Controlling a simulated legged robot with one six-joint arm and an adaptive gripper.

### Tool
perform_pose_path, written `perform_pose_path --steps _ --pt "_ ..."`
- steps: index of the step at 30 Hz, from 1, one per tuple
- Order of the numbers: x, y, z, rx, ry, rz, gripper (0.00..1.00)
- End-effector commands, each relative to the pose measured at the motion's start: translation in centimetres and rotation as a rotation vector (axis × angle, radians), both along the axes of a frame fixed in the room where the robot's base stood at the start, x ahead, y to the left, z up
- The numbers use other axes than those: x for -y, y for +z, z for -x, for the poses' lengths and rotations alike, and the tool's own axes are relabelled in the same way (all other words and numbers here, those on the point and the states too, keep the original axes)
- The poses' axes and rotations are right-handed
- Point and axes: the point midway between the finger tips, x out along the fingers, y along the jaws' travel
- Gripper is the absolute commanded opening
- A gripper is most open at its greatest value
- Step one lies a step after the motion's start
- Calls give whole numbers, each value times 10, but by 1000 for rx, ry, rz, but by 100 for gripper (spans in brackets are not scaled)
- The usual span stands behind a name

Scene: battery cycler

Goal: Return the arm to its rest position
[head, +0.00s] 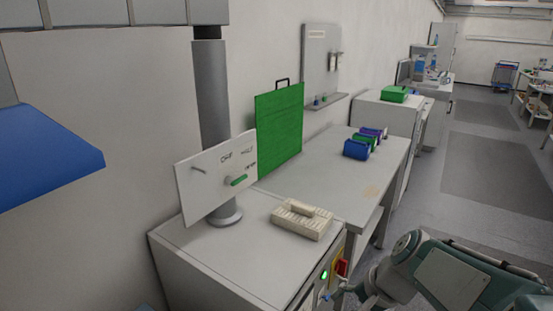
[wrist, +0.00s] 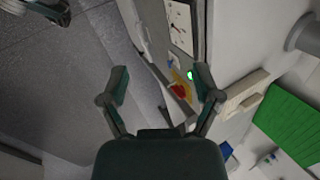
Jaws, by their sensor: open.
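My gripper (wrist: 160,82) is open in the wrist view, with its two fingers spread and nothing between the tips. Behind them is the tilted front of a cabinet, with a green light (wrist: 190,74) and a red and yellow switch (wrist: 180,90). In the head view my arm (head: 445,275) reaches in from the lower right toward the front of the grey cabinet (head: 180,243). The red switch (head: 342,267) and lit green light (head: 324,274) are close to the arm's end. I cannot tell the exact gap between gripper and cabinet.
A beige ribbed block (head: 303,218) sits on the cabinet. A white panel (head: 215,175) with a green handle stands at a grey post. Beyond are a green board (head: 280,130) and a bench with small bins (head: 356,149). The floor (head: 410,185) at right is open.

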Motion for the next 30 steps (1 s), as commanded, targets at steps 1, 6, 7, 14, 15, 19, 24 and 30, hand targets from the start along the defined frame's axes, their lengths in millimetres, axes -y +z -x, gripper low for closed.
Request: perform_pose_path --steps 1,6,7,14,15,19,24,30 --pt "-2 7 8 31 45 39 82" --pt "-2 21 34 114 191 173 82" --pt "-2 23 39 130 217 197 82" --pt "2 39 71 243 400 384 82" --pt "3 42 76 263 429 417 82" --pt "8 49 91 322 521 520 82" --pt "13 55 104 368 595 611 82" --pt "14 55 106 377 614 635 82"
